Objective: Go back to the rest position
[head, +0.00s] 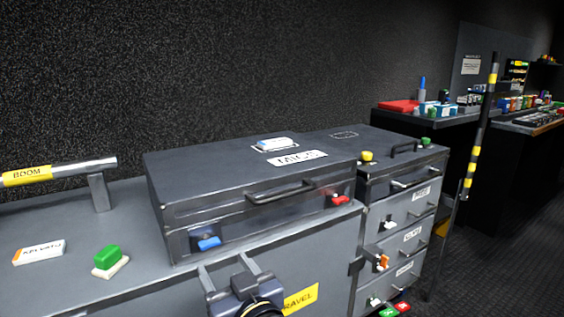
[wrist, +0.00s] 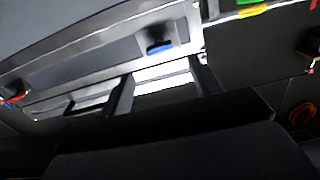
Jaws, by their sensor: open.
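My gripper (head: 224,265) is at the bottom middle of the head view, in front of the grey counter's front face. Its two fingers stand apart with nothing between them. In the wrist view, my gripper (wrist: 163,84) also shows open and empty, facing the dark case with its blue latch (wrist: 159,47). In the head view, the closed dark case (head: 250,170) lies on the counter just behind and above the gripper. It has a blue latch (head: 209,243), a red latch (head: 340,200) and a handle on its front. A blue-and-white block (head: 275,143) sits on its lid.
A boom pole (head: 60,172) lies on a stand at the left. A green-and-white block (head: 109,261) and a labelled white block (head: 39,252) lie on the counter. A drawer unit (head: 405,210) stands right of the case, with a striped pole (head: 480,125) beside it. Dark floor is clear at far right.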

